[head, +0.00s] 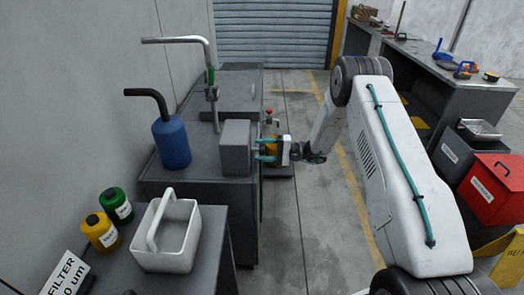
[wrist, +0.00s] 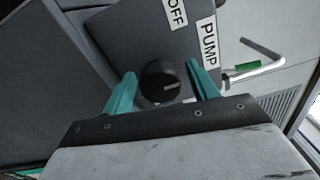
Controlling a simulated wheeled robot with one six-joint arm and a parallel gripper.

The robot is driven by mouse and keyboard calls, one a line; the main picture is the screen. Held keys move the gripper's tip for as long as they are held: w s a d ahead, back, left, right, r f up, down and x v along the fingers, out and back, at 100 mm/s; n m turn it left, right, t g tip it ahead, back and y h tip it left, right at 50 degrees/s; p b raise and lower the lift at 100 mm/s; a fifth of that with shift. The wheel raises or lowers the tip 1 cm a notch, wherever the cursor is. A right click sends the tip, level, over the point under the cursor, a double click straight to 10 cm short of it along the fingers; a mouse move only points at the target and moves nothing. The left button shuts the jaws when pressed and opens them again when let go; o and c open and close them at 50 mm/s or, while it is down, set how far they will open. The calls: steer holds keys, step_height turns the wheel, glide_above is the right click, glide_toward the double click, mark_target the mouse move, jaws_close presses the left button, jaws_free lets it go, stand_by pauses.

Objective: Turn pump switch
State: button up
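The pump switch is a round black knob (wrist: 160,82) with a pale pointer line, on a grey box (head: 236,148) that stands on the dark bench. Labels reading OFF (wrist: 176,12) and PUMP (wrist: 209,42) show beside it in the wrist view. My gripper (head: 266,150) reaches the right side of this box from the right. In the wrist view its two teal fingers (wrist: 160,92) are apart, one on each side of the knob. A gap seems to show beside the knob; firm contact is not visible. The knob is hidden in the head view.
A blue canister (head: 171,143) and a bent metal pipe (head: 212,85) stand left of the box. Open floor (head: 305,215) lies right of the bench.

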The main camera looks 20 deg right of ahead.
steer(key=v, duration=0.7)
steer(key=shift+d, duration=0.3)
steer(key=shift+s, duration=0.15)
